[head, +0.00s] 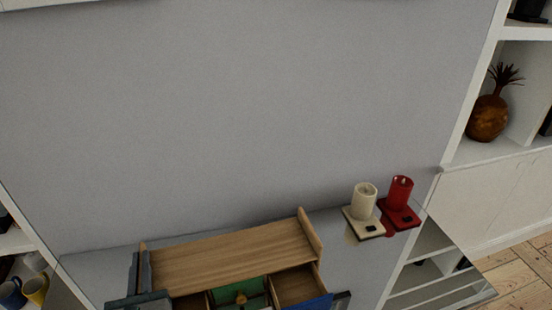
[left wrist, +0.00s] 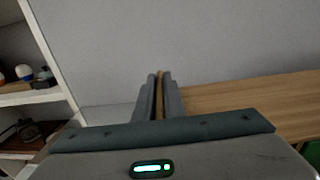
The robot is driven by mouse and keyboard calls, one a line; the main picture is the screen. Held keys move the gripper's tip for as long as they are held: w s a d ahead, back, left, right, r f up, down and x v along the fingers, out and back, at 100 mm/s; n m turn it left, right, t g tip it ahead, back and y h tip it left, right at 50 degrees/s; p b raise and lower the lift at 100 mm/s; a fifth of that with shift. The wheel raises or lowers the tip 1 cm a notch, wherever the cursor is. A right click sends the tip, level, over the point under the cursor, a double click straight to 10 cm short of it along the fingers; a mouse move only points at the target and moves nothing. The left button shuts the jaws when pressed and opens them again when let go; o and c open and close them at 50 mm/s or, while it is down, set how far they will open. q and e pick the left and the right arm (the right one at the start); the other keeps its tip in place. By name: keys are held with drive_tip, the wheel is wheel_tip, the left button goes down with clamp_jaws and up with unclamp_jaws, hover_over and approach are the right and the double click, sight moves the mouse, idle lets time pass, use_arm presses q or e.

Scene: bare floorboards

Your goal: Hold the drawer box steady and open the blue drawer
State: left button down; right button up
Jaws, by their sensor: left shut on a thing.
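The wooden drawer box (head: 225,265) stands at the bottom of the head view, its lower part cut off. My left gripper (head: 141,262) is shut on the upright panel at its left end. The left wrist view shows the fingers (left wrist: 160,90) on either side of the thin wooden edge. The blue drawer (head: 312,303) is at the box's right end; its blue front stands out from the box and its wooden inside shows. A green part (head: 240,292) sits in the middle. A dark piece beside the blue front looks like my right gripper (head: 342,298); its jaws are unclear.
A cream candle (head: 364,203) and a red candle (head: 400,193) stand on small bases right of the box. A grey wall (head: 250,110) rises behind. White shelves (head: 497,155) stand at right, and mugs (head: 35,290) at lower left.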

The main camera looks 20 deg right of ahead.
idle(0.4)
use_arm(q)
drive_tip(key=c, duration=1.8)
unclamp_jaws()
drive_tip(key=shift+o, duration=0.2)
drive_tip(key=shift+s, duration=0.15)
drive_tip(key=s, duration=1.1)
drive_tip(key=shift+s+d, duration=0.3)
drive_tip(key=shift+s, duration=0.05)
drive_tip(key=shift+s, duration=0.15)
